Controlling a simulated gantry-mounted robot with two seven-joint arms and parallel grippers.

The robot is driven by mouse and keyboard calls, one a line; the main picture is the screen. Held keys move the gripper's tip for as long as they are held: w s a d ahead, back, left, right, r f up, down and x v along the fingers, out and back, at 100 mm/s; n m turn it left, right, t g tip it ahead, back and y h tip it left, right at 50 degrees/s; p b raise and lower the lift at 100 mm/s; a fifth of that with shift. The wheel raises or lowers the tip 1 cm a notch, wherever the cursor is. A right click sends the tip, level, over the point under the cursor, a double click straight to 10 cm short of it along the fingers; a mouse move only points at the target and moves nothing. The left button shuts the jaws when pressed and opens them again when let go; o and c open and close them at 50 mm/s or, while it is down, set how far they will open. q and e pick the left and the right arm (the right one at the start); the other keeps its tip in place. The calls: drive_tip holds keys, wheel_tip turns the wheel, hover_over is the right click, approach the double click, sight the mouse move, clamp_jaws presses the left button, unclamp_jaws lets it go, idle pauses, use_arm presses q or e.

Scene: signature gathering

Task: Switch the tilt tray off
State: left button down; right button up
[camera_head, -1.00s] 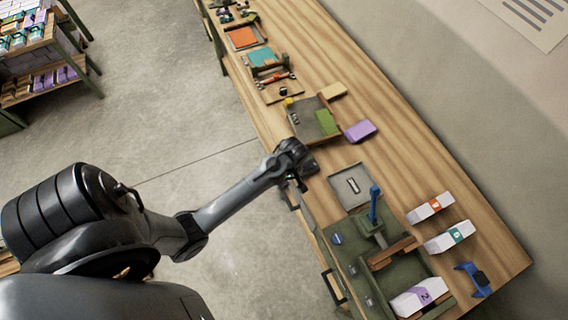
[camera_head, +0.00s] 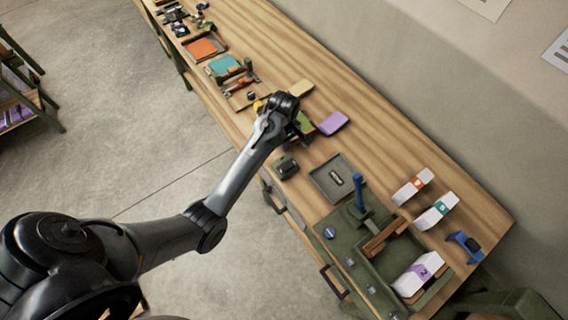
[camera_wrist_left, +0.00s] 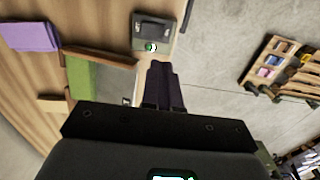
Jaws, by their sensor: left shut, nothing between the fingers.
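The tilt tray, with a green and grey bed and wooden edges, is at the left of the left wrist view (camera_wrist_left: 82,80). In the head view my left arm covers most of it. A small dark box (camera_head: 286,167) stands beside it near the bench's front edge. In the left wrist view this box (camera_wrist_left: 153,30) has a green-lit spot on its face. My left gripper (camera_wrist_left: 161,66) is shut and empty, its fingertips pointing at the box, seemingly just short of it. In the head view its fingers are largely hidden beneath the wrist. My right gripper is out of view.
A purple block (camera_head: 333,123) and a tan block (camera_head: 301,87) lie by the tray. A shallow grey tray (camera_head: 323,181), a green fixture with a blue handle (camera_head: 358,192) and white boxes (camera_head: 412,187) stand nearer. Bare wood lies along the back.

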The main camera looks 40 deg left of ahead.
sight(284, 168)
use_arm(q)
wheel_tip(284, 168, down, 14)
drive_tip(key=shift+p, duration=0.7)
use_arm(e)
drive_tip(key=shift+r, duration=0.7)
